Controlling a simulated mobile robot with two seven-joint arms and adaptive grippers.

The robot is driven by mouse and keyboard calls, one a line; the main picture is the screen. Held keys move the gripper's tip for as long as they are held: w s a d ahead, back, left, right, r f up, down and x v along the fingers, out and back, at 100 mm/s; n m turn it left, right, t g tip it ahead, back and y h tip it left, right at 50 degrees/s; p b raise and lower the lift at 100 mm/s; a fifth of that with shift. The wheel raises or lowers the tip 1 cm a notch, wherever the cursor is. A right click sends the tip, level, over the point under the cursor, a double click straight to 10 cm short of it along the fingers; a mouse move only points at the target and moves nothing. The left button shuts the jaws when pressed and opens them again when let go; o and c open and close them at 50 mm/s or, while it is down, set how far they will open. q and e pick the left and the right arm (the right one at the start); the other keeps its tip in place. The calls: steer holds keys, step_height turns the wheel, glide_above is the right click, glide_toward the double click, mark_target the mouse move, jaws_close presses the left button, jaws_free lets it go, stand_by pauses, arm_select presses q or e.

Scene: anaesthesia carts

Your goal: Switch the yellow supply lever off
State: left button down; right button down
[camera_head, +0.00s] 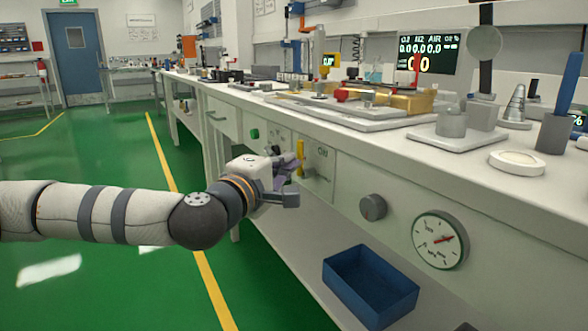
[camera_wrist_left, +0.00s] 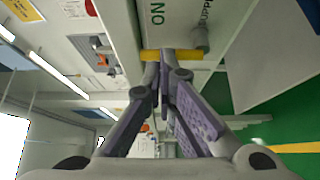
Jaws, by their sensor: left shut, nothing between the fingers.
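The yellow supply lever (camera_head: 300,153) is on the front panel of the white bench, upright beside the letters ON. In the left wrist view the yellow lever (camera_wrist_left: 205,55) lies across the picture, just beyond the fingertips. My left gripper (camera_head: 291,170) is at the panel, right by the lever, shut and empty. Its purple-padded fingers also show in the left wrist view (camera_wrist_left: 166,72), with the tips overlapping the lever. I cannot tell whether they touch it. The gripper hides part of the panel around the lever. My right gripper is not in view.
To the right on the front panel are a grey knob (camera_head: 373,207) and a round gauge (camera_head: 440,240). A blue bin (camera_head: 370,285) stands on the lower shelf. A green knob (camera_head: 255,134) is left of the lever. The green floor before the bench is free.

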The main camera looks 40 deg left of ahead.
mark_target(298, 151)
arm_select(q)
steer(key=shift+w+a, duration=0.15)
steer(key=shift+w, duration=0.6)
steer(key=shift+w+a, duration=0.15)
steer(key=shift+w, duration=0.55)
steer(key=shift+a+r+p, duration=0.1)
steer(key=shift+r+p, duration=0.1)
steer(key=shift+p, duration=0.1)
steer(key=shift+n, duration=0.3)
steer(key=shift+a+p, duration=0.1)
steer(key=shift+p, duration=0.25)
steer(key=shift+w+g, duration=0.1)
steer(key=shift+g, duration=0.2)
